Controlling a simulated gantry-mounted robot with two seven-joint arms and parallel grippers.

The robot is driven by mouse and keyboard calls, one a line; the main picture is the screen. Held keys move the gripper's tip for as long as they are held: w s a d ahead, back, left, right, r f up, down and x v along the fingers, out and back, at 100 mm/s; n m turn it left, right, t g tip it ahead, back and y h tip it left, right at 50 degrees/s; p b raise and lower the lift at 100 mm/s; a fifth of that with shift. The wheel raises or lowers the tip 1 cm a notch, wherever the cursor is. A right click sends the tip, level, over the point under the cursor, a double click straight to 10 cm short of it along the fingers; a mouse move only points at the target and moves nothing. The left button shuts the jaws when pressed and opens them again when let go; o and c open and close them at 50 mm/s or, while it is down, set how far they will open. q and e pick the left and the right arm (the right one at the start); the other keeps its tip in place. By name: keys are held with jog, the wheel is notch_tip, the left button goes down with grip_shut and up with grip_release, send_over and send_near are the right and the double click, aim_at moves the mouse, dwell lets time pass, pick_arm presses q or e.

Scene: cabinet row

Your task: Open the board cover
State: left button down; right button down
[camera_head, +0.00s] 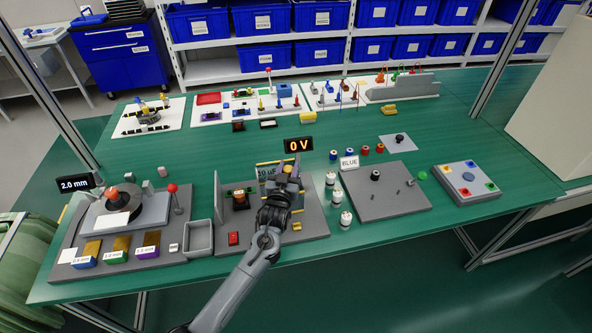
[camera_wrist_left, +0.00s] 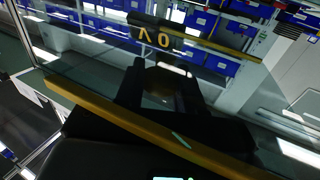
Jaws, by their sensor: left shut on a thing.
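The board cover (camera_head: 268,163) is a clear panel with yellow edge strips, standing at the grey board station (camera_head: 318,222) under a black "0 V" display. It fills much of the left wrist view, where a yellow strip (camera_wrist_left: 95,105) runs aslant across the front. My left gripper (camera_head: 288,172) is at the cover, shut on a part of it; the dark fingers (camera_wrist_left: 165,80) hide the exact grip. What lies behind the gripper on the board is partly hidden. My right gripper is not in view.
The "0 V" display (camera_head: 298,145) stands close behind the gripper. A grey upright plate and a small part (camera_head: 239,195) stand at its left, with a red button (camera_head: 233,238) in front. White-topped cylinders (camera_head: 346,219) stand close on the right. The table centre behind is mostly clear.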

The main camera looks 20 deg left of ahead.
pick_arm(q)
jog(key=shift+r, duration=0.2)
jog(key=c, duration=0.9)
grip_release()
jog(key=shift+o, duration=0.6)
jog(key=shift+f, duration=0.1)
jog(key=shift+s+d, duration=0.1)
jog(key=shift+s, duration=0.4)
jog(key=p+v, duration=0.2)
jog(key=v, duration=0.7)
jog(key=shift+s, duration=0.4)
jog(key=shift+d, duration=0.1)
